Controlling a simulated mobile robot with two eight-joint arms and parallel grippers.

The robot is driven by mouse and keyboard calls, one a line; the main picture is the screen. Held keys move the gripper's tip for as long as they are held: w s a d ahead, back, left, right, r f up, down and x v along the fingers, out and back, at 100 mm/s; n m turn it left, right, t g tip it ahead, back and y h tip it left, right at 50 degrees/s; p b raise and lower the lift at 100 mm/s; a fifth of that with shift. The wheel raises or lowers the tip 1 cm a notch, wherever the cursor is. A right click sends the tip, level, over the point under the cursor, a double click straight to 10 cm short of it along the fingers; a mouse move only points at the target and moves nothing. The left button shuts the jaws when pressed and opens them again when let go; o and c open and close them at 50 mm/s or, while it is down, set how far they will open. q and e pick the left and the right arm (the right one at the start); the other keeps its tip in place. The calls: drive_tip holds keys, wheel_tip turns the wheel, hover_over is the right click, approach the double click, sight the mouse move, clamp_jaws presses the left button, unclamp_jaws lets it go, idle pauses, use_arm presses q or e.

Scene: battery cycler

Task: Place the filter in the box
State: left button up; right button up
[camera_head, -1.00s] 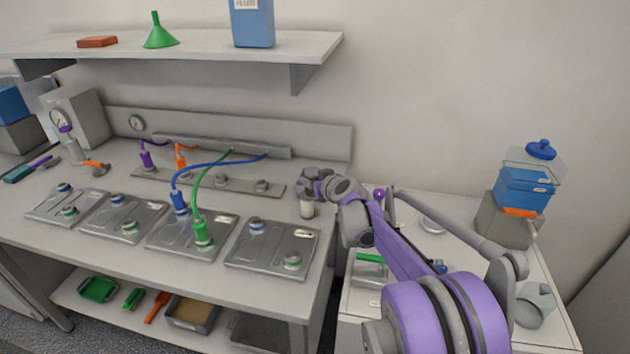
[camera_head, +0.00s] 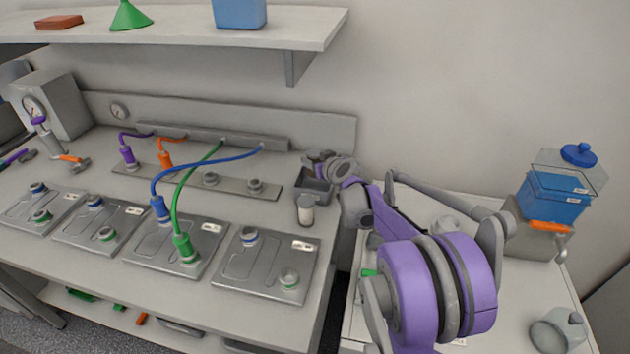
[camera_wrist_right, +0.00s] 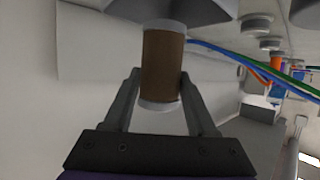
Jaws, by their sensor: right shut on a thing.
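The filter, a brown cylinder with pale end caps (camera_wrist_right: 162,68), is between the two fingers of my right gripper (camera_wrist_right: 158,98) in the right wrist view. The fingers are shut on its sides. In the head view my right gripper (camera_head: 322,170) is at the right end of the bench, and much of it is hard to make out. A small cylinder with a pale lower end (camera_head: 306,214) shows just below it; I cannot tell if this is the filter. A dark grey open box (camera_head: 314,188) shows right behind that cylinder. My left gripper is not in view.
Several metal plates (camera_head: 235,283) lie along the bench, with blue and green cables (camera_head: 178,205) plugged in. A blue box (camera_head: 240,12) stands on the shelf above. A blue container (camera_head: 556,198) stands on the right-hand table. Bare bench lies around the small cylinder.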

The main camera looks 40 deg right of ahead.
drive_tip(key=shift+f+b, duration=0.3)
drive_tip(key=shift+f, duration=2.95)
drive_tip(key=o, duration=1.1)
drive_tip(key=shift+f, duration=0.1)
drive_tip(key=shift+r, duration=0.2)
drive_tip(key=v, duration=1.2)
drive_tip(key=shift+f, duration=0.1)
